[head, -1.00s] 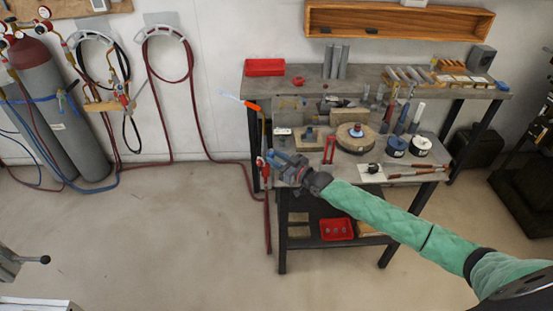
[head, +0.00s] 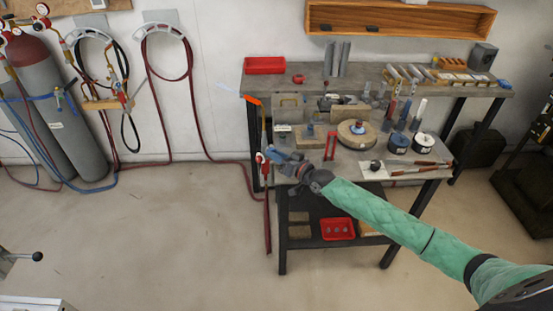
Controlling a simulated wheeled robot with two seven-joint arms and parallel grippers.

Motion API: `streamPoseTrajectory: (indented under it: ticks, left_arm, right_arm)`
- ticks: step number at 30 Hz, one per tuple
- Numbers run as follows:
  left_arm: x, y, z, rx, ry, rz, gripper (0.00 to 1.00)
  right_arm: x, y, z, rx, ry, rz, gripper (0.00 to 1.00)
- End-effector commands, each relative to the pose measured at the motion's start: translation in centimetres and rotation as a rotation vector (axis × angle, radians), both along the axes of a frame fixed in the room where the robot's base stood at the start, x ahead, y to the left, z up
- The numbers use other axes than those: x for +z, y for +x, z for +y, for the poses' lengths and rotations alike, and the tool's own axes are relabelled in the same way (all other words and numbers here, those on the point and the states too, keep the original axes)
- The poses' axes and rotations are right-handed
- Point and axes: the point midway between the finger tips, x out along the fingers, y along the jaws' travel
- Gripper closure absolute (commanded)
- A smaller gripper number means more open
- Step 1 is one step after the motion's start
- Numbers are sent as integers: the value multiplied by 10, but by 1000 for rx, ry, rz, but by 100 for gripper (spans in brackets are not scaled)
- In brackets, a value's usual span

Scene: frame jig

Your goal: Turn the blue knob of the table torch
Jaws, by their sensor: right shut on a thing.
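The table torch (head: 263,135) stands upright at the left front edge of the workbench, with red hoses hanging below it. Its tip (head: 252,100) glows orange, and a faint pale bluish flame (head: 228,88) points up and left from it. My right gripper (head: 271,155) reaches in from the lower right and is shut at the torch's valve part, beside the red fittings. The blue knob cannot be told apart from the bluish gripper fingers that cover that spot. My left gripper is out of view.
The workbench (head: 390,80) holds a round turntable (head: 357,134), a red stand (head: 331,146), a red tray (head: 264,65) and several tools. Gas cylinders (head: 65,130) stand at the left wall. The floor left of the bench is clear.

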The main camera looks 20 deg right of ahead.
Motion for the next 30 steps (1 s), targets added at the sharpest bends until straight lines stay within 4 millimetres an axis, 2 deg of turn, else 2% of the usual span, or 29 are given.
streamPoseTrajectory:
  ticks: [13, 21, 30]
  left_arm:
    - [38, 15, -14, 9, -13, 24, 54]
    - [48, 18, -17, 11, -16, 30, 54]
    - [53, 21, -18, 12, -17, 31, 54]
  right_arm:
    - [-2, -1, 1, 0, 354, 193, 99]
    - [-2, -1, 2, -1, 495, 270, 99]
    - [-1, -1, 1, -1, 566, 308, 99]
